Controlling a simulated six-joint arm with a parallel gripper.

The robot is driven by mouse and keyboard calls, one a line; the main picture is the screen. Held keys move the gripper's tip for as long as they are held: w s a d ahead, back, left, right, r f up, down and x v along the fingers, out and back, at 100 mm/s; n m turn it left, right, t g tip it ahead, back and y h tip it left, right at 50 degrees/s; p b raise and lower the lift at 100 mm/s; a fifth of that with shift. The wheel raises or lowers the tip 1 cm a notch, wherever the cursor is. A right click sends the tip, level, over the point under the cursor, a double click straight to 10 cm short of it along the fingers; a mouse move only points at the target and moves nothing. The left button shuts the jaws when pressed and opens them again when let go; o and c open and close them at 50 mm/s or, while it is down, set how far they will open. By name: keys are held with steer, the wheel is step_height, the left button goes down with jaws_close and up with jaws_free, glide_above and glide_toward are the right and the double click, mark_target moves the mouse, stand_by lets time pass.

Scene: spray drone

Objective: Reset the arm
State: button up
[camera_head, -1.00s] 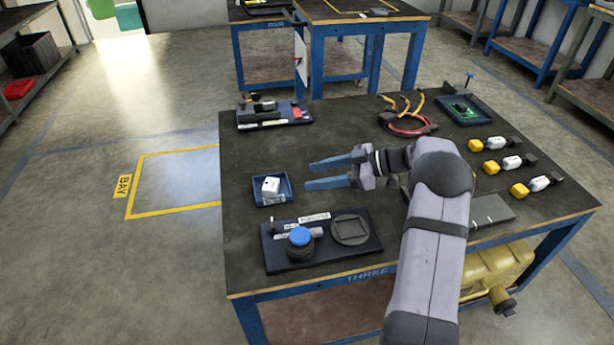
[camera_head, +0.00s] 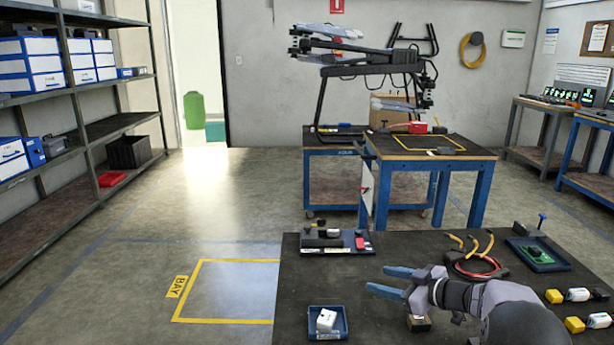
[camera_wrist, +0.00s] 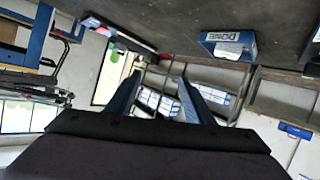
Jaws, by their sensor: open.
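My gripper (camera_head: 378,279) is at the lower right of the head view, above the near dark-topped table (camera_head: 292,262). Its two blue fingers are apart, point left and hold nothing. In the wrist view the open fingers (camera_wrist: 160,79) also have an empty gap between them. The table shows along the top of that view, which looks upside down. My arm's upper part is cut off by the bottom edge of the head view.
A drone-like frame (camera_head: 372,69) stands on a far table. Floor at left is clear.

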steer(key=s+d+r+m+h, duration=0.2)
steer(key=s+d+m+h, duration=0.2)
steer(key=d+m+h, duration=0.45)
steer(key=s+a+f+m+g+h, duration=0.1)
steer(key=s+f+g, duration=0.1)
steer(key=s, duration=0.6)
steer(key=s+a+f+m+g+p, duration=0.1)
steer(key=s+f+m+g, duration=0.1)
steer(key=s, duration=0.7)
steer(key=s+a+f+m+g+h, duration=0.1)
steer(key=s+f+g, duration=0.3)
steer(key=s, duration=0.5)
steer(key=shift+s+f+m+h+p, duration=0.15)
steer(key=shift+f+m+h+p, duration=0.05)
steer(key=shift+m+h+p, duration=0.2)
steer(key=s+a+f+n+g+y+b, duration=0.3)
steer(key=s+a+f+n, duration=0.15)
steer(key=s+a, duration=0.6)
step_height(320, 180, up, 26)
steer(key=w+a+m+p, duration=0.1)
steer(key=w+p, duration=0.1)
steer(key=p, duration=2.5)
steer(key=shift+a+r, duration=0.2)
